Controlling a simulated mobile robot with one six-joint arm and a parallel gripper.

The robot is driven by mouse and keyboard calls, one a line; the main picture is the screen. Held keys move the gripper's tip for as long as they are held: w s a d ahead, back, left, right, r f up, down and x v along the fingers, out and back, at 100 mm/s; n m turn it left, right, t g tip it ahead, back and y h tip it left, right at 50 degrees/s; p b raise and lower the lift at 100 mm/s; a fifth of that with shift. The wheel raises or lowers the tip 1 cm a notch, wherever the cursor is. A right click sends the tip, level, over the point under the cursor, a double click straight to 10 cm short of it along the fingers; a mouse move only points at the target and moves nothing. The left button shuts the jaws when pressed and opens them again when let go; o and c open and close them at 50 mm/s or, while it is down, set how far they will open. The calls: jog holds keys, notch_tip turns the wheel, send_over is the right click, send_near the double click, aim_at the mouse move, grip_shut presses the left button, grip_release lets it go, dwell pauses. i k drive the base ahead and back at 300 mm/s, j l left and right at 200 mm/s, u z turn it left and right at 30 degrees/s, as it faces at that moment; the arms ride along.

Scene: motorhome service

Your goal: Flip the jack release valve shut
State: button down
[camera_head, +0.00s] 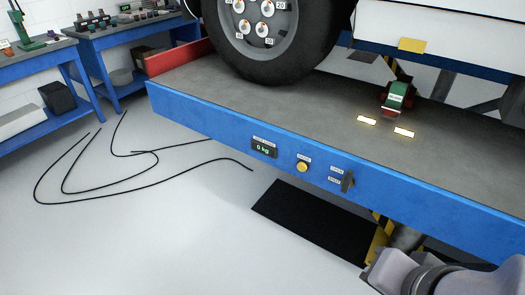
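A small dark lever (348,182) sits on the blue front face of the lift platform, right of a yellow button. It looks like the release valve handle. It stands close to upright, with its top leaning slightly right. Two small white labels are stacked just left of it; their text is too small to read surely, so I cannot tell which position the lever is in. Part of my arm (445,277) shows at the bottom right, below and to the right of the lever. My gripper's fingers are not visible.
The blue platform (215,123) carries a large wheel (262,35) and a green-and-red device (396,97). A display (264,147) reads 0 kg, beside the yellow button (302,167). A black mat (310,220) and black cables lie on the floor. The floor at front left is clear.

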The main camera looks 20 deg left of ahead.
aim_at(346, 184)
jog(key=i+j, duration=0.2)
jog(key=i, duration=0.3)
jog(key=i+j, duration=0.2)
jog(key=i, duration=0.3)
